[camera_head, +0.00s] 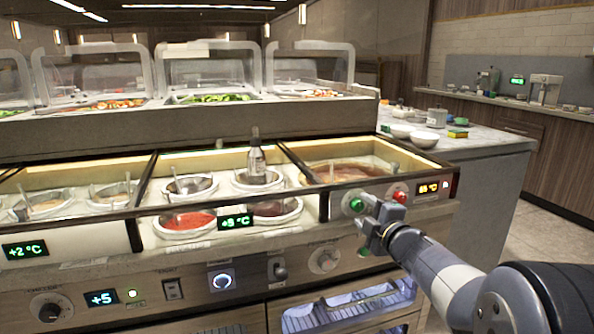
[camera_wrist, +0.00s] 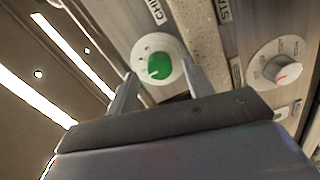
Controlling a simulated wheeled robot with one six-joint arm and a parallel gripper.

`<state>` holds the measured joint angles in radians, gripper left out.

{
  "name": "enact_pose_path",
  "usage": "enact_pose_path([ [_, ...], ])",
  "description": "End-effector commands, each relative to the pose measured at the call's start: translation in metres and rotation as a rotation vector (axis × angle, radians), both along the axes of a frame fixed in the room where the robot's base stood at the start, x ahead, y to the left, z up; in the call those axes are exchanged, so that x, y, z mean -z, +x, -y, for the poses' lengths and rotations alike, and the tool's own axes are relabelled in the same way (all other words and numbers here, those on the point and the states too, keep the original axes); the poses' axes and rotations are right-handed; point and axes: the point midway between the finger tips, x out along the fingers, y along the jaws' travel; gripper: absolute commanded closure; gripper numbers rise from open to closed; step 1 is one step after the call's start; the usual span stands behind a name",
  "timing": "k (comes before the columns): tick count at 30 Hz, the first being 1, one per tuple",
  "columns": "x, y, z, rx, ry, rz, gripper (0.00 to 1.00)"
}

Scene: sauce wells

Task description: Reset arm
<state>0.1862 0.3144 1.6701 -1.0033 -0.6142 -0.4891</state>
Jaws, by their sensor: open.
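Nothing is held between the fingers. Whether the fingertips touch the panel cannot be told. My arm reaches in from the lower right of the head view.
A knob (camera_head: 325,260) is below left. Sauce wells (camera_head: 184,222) and a bottle (camera_head: 256,160) are behind the counter edge. Open floor (camera_head: 520,235) lies at the right.

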Motion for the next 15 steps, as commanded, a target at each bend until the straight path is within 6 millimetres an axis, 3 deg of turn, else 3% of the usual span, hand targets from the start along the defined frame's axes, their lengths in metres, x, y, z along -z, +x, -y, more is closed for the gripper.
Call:
enact_pose_path([
  [15,-0.007,-0.09,0.031,0.004,-0.003,0.002,0.51],
])
